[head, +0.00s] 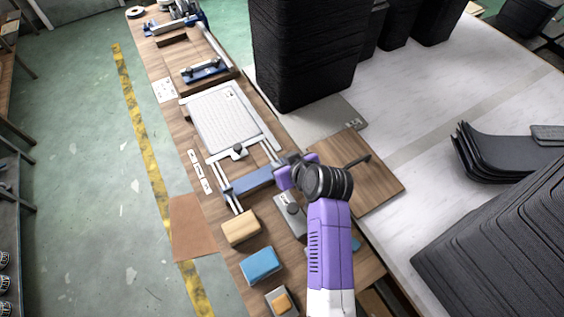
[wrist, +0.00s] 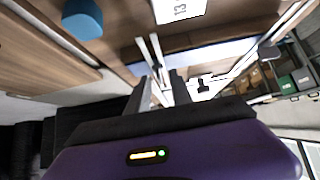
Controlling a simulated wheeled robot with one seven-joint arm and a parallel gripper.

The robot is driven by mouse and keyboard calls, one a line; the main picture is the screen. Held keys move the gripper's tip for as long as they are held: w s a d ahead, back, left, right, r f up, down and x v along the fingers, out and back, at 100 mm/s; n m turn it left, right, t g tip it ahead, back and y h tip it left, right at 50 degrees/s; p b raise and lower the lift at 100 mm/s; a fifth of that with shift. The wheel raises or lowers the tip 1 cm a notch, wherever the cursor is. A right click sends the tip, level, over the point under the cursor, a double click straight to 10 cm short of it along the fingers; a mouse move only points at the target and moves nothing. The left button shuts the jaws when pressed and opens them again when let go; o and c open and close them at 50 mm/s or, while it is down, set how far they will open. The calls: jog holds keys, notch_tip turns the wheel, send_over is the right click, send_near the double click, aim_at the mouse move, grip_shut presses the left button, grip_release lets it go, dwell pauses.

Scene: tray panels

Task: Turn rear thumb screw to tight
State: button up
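A dark thumb screw (head: 238,151) sits at the near edge of a pale gridded panel (head: 222,118) between two rails. A second dark knob (head: 293,208) stands on a grey plate beside my gripper. I cannot tell from the pictures which one is the rear thumb screw. My gripper (head: 284,174) is over the bench near a blue crossbar (head: 252,181), its fingertips mostly hidden in the head view. In the wrist view its two dark fingers (wrist: 160,92) are apart, with only pale rails showing between them. A small dark T-shaped piece (wrist: 203,86) shows right of the fingers.
A tan block (head: 241,228) and a blue block (head: 262,266) lie on the near bench. A wooden board (head: 375,190) lies right of my arm. Tall black stacks (head: 300,50) stand behind on the white table. A small labelled strip (head: 200,171) lies left of the rails.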

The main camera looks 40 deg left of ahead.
grip_shut()
